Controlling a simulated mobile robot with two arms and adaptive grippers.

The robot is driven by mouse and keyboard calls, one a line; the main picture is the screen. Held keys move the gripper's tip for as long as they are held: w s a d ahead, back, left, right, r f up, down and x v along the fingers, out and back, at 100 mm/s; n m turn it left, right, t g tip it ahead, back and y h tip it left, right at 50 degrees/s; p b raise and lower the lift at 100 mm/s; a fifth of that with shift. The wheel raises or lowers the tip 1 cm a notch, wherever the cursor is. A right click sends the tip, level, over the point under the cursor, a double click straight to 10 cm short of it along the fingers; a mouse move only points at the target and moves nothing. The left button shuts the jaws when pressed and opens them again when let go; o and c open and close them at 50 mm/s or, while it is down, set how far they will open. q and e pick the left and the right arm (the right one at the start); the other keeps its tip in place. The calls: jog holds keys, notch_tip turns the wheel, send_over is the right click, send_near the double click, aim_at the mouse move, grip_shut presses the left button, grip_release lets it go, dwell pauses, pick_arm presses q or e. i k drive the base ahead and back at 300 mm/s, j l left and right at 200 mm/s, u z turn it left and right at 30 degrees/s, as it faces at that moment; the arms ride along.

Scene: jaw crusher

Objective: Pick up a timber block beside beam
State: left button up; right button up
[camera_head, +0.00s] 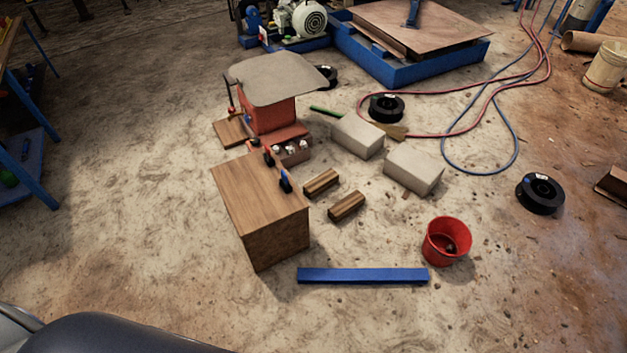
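Two small timber blocks lie on the floor, side by side and apart. One timber block (321,183) is nearer the wooden box, and the other timber block (346,206) is a little closer and to the right. A blue beam (362,276) lies flat on the floor in front of them, below the blocks in the picture. Neither of my grippers shows in the head view. Only a dark rounded part of my own body shows at the bottom left.
A wooden box (262,212) stands left of the blocks. A red bucket (446,241) stands right of the beam. Two pale blocks (413,168) lie behind. A cloth-covered red machine (268,112) stands farther back. Black spools (540,193) and hoses (508,148) lie right. Floor left is clear.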

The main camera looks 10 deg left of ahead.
aim_at(321, 183)
jog(key=i+j+z, duration=0.1)
jog(key=j+z, duration=0.2)
jog(key=j, duration=1.3)
jog(key=j+z, duration=0.3)
jog(key=j, duration=1.35)
